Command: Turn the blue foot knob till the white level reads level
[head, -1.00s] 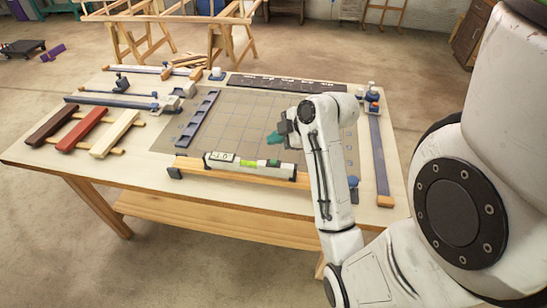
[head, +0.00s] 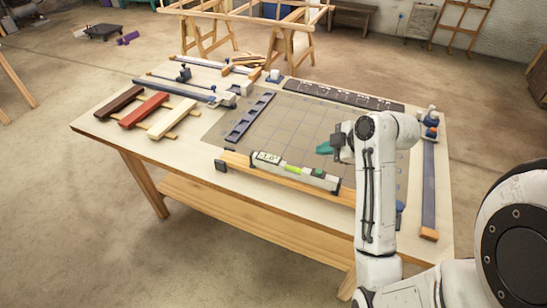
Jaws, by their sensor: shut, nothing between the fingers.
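The white level (head: 300,172) lies along a wooden lath (head: 237,160) near the front of the table. My gripper (head: 325,147), with teal fingertips, is shut and empty. It appears above the gridded mat behind the level's right part, pointing left, apart from the knob.
The workbench (head: 105,128) carries dark red, red and cream laths (head: 172,118) at left, clamps (head: 225,98) at the back left, and a long clamp bar (head: 428,190) at right. The gridded mat (head: 290,120) is mostly clear. Sawhorses (head: 215,40) stand behind.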

